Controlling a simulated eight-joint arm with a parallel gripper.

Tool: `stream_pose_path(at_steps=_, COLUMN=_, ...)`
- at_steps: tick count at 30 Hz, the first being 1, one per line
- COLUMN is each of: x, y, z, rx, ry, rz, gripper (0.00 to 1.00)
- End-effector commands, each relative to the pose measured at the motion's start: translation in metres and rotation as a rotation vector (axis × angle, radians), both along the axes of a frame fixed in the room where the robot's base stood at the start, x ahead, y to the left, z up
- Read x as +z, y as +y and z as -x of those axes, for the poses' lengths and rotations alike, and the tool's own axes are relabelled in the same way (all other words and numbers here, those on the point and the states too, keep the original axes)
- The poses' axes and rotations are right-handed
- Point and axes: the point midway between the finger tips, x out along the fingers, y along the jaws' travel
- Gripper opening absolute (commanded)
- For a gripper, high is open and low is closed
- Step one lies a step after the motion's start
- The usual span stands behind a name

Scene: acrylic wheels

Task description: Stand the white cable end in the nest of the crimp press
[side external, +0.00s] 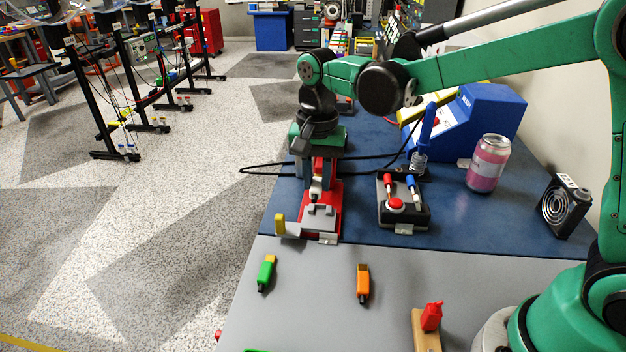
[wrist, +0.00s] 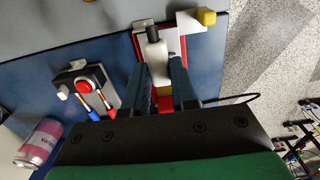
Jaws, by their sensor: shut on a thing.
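My gripper (wrist: 160,75) is shut on the white cable end (wrist: 157,58), which sits between its two fingers. Its black tip (wrist: 152,33) points away from the palm, and a yellow part shows behind the white body. In the side view my gripper (side external: 317,176) points down over the crimp press, with the white cable end (side external: 316,189) low between the fingers. The crimp press has a red base (side external: 334,205), a grey nest block (side external: 318,216) and a yellow-ended lever (side external: 280,223). The cable end is just behind the grey block; I cannot tell whether they touch.
A control box with a red button (side external: 396,204) stands right of the press. A pink can (side external: 488,163) and a blue machine (side external: 480,120) are farther right. Green (side external: 266,272) and orange (side external: 362,282) cable ends lie on the grey front area. A black cable runs behind the press.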

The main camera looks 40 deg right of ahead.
Motion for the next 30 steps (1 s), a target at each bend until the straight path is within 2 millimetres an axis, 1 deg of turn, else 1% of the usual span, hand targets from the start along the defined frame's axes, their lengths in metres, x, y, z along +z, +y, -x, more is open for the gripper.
stream_pose_path(at_steps=1, x=-0.006, y=-0.005, z=-0.003, rx=-0.002, ry=0.0, rz=0.0, gripper=0.0)
stream_pose_path(at_steps=3, x=-0.009, y=-0.007, z=-0.004, rx=0.0, ry=0.0, rz=0.0, gripper=0.0)
stream_pose_path(at_steps=13, x=-0.011, y=-0.007, z=-0.004, rx=0.001, ry=0.0, rz=0.0, gripper=0.0)
stream_pose_path(at_steps=16, x=-0.015, y=-0.007, z=-0.004, rx=0.001, ry=0.0, rz=0.0, gripper=0.0)
stream_pose_path(at_steps=30, x=-0.053, y=-0.007, z=-0.004, rx=0.001, ry=0.0, rz=0.0, gripper=0.0)
